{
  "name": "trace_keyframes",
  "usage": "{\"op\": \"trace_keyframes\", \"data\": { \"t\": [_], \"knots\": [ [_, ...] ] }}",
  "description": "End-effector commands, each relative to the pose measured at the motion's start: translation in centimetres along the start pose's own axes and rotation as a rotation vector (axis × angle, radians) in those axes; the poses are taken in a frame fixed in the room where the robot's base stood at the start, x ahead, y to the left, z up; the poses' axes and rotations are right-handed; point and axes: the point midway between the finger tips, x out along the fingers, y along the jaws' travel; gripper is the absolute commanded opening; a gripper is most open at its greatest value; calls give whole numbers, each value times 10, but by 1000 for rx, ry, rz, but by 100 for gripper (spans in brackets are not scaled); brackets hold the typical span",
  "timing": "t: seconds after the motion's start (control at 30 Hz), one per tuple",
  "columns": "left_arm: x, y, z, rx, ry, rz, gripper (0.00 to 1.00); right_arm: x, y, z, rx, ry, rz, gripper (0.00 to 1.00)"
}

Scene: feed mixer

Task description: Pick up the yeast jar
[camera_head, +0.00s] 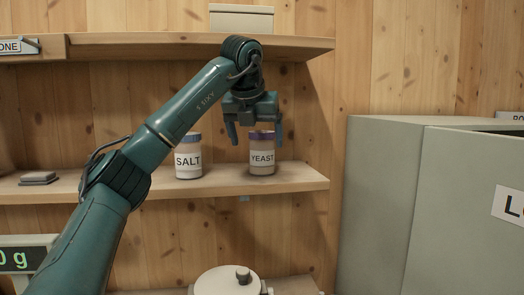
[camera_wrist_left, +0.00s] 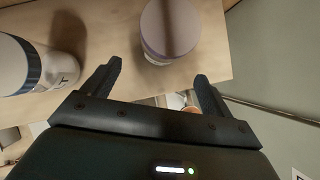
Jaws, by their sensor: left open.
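The yeast jar (camera_head: 262,158) has a purple lid and a white label reading YEAST, and stands upright on the middle wooden shelf. In the left wrist view the yeast jar (camera_wrist_left: 170,28) shows its round lid from above, ahead of the fingers. My left gripper (camera_head: 254,134) is open and points down at the yeast jar, with its fingers to either side of the lid in the head view. In the left wrist view the left gripper (camera_wrist_left: 158,85) has nothing between its fingertips, and the jar is just beyond them. My right gripper is not in view.
The salt jar (camera_head: 188,160) stands left of the yeast jar on the middle shelf (camera_head: 225,186). An upper shelf (camera_head: 150,46) holds a pale box (camera_head: 241,18). A grey cabinet (camera_head: 385,190) stands at the right. A scale display (camera_head: 22,258) and a white lidded container (camera_head: 226,283) are below.

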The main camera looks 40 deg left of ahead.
Motion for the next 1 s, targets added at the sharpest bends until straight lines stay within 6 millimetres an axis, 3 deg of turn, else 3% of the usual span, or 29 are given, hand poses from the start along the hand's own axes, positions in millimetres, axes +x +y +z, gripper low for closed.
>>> {"op": "trace_keyframes", "data": {
  "t": [0.2, 0.43, 0.63, 0.9, 1.0],
  "knots": [
    [9, 0, 16, 0, -1, 0, 86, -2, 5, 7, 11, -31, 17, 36],
    [23, 0, 43, -1, 2, 2, 86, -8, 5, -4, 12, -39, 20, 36],
    [51, 0, 40, 0, 0, 1, 86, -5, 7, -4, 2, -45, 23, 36],
    [56, 0, 39, 0, -1, 0, 86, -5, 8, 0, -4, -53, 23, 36],
    [55, 0, 39, 0, -1, 0, 78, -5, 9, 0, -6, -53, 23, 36]
  ]
}}
